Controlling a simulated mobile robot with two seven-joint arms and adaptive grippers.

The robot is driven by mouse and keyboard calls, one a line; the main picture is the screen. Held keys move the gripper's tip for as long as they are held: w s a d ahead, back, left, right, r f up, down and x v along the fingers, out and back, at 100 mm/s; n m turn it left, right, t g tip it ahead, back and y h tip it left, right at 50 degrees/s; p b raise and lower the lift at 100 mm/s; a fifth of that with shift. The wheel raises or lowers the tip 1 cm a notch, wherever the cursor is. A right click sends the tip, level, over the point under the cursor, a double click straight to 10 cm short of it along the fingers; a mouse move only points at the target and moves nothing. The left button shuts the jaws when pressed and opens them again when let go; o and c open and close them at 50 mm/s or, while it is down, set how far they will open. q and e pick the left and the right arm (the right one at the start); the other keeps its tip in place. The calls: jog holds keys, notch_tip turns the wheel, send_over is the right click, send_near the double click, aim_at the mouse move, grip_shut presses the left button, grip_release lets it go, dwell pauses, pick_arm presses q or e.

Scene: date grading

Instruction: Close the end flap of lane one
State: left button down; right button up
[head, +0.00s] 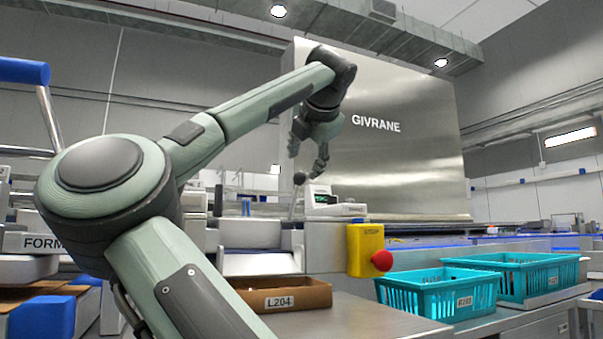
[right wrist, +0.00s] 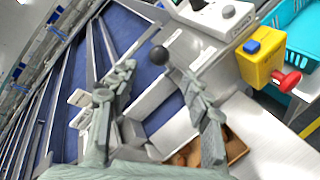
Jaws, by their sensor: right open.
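My right gripper (head: 308,150) hangs fingers-down at the end of the green arm, over the machine's front. It is open, and in the right wrist view its two fingers (right wrist: 158,78) stand wide apart with nothing between them. A black ball knob (right wrist: 158,55) shows just beyond and between the fingertips; it also shows in the head view (head: 299,178), below the gripper. No contact is visible. Blue lanes (right wrist: 132,35) with steel dividers lie under the gripper. I cannot tell which part is the end flap of lane one, or its position. My left gripper is out of view.
A cardboard box (head: 285,297) labelled L204 stands on the steel table (head: 360,322). A yellow box with a red stop button (head: 366,250) is mounted right of it. Teal crates (head: 430,300) sit farther right.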

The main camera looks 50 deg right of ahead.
jog(key=v, duration=0.3)
jog(key=shift+s+a+r, duration=0.1)
jog(key=shift+s+a, duration=0.1)
jog(key=shift+s, duration=0.05)
dwell(0.4)
